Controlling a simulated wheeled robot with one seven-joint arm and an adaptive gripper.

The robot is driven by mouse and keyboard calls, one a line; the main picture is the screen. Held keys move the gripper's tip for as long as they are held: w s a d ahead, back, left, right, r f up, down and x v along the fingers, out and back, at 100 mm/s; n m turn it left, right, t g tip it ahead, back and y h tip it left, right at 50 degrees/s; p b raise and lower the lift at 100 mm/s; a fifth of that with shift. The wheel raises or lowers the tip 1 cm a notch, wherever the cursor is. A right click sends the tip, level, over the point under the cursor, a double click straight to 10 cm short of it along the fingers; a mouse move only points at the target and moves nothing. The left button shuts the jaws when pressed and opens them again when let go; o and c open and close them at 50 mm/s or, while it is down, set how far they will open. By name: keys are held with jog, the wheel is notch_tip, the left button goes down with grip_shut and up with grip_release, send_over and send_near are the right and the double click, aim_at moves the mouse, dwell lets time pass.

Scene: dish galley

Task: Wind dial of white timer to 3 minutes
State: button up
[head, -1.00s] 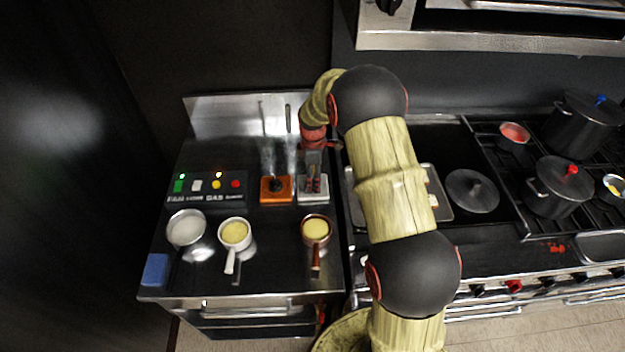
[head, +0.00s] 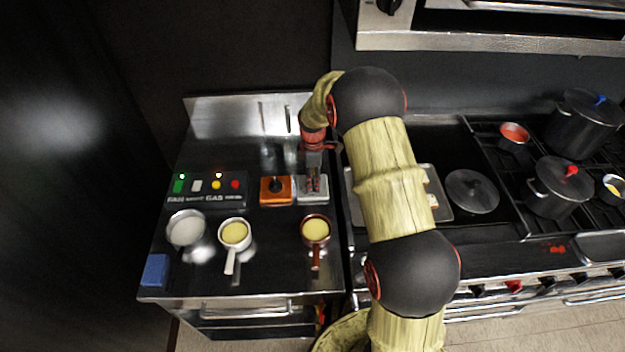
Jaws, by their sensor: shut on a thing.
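The white timer (head: 313,196) sits on the dark counter, right of an orange timer (head: 277,190) with a black dial. My gripper (head: 314,180) points down over the white timer from my red wrist. Its fingers are closed at the timer's dial, which they mostly hide. The dial's marks are too small to read in the head view.
A panel with coloured buttons (head: 207,187) lies left of the timers. In front stand a white-handled pan (head: 235,235), a brown-handled pan (head: 315,231), a bowl (head: 185,229) and a blue sponge (head: 155,269). The stove with black pots (head: 556,187) is at the right.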

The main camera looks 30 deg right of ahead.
jog(key=shift+c, duration=1.2)
jog(key=shift+m, duration=0.3)
jog(key=m, duration=0.3)
jog(key=shift+m, duration=0.3)
jog(key=m, duration=0.6)
jog(key=shift+m, duration=0.3)
jog(key=o, duration=1.2)
